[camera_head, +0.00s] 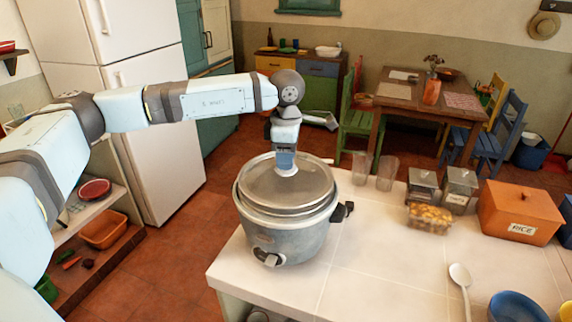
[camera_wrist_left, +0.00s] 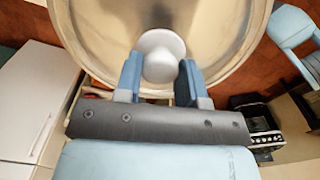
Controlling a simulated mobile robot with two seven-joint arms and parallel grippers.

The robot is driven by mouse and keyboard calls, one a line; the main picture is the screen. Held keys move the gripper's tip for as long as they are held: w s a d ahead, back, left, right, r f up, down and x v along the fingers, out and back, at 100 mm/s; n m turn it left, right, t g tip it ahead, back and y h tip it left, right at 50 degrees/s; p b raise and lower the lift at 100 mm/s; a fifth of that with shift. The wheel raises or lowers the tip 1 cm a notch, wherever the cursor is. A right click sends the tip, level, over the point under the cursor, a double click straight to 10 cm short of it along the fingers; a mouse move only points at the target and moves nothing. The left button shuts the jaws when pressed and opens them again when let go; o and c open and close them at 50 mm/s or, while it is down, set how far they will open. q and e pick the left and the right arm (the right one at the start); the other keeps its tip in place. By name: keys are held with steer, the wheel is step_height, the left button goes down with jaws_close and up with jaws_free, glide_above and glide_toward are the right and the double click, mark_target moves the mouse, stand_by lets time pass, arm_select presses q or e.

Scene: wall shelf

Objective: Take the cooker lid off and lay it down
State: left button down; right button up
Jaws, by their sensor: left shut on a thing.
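The rice cooker (camera_head: 285,234) is a grey metal pot standing at the left end of the white tiled counter. Its round metal lid (camera_head: 262,184) rests at the cooker's rim; I cannot tell whether it is slightly raised. My left gripper (camera_head: 286,168) comes down from above and is shut on the white lid knob. In the left wrist view the knob (camera_wrist_left: 160,58) is between the two blue fingers of the left gripper (camera_wrist_left: 160,82), with the lid (camera_wrist_left: 95,35) filling the top. My right gripper is not in view.
The counter (camera_head: 375,262) is clear right of the cooker. Two glasses (camera_head: 387,172), two canisters (camera_head: 460,186), a snack container (camera_head: 430,218) and an orange rice box (camera_head: 520,212) stand along its back. A spoon (camera_head: 461,276) and blue bowl (camera_head: 517,307) are at front right.

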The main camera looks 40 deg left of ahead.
arm_select(q)
step_height(320, 180, up, 21)
steer(key=shift+p, duration=0.3)
stand_by(0.4)
